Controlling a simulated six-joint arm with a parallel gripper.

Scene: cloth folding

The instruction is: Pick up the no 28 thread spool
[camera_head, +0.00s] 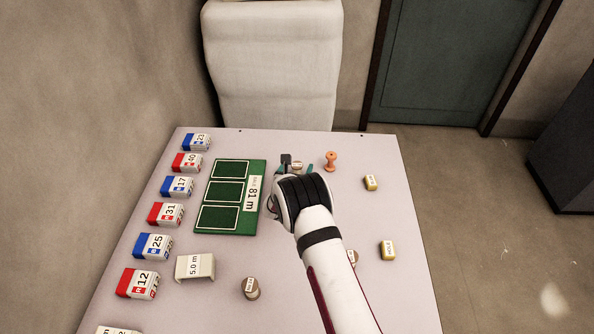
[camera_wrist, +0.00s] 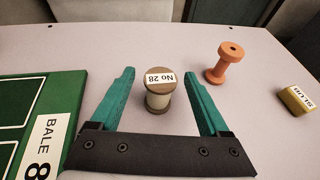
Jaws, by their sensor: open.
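My gripper (camera_wrist: 158,75) is open, with one teal finger on each side of the spool. Gaps show between the spool and both fingers, and nothing is held. In the head view the spool (camera_head: 297,164) is partly hidden behind my gripper, near the table's far edge.
An orange spool (camera_wrist: 222,64) stands just right of the right finger. A yellow block (camera_wrist: 296,100) labelled SLUB lies farther right. The green board (camera_head: 212,222) is to the left. Red and blue numbered blocks (camera_head: 165,214) line the table's left side.

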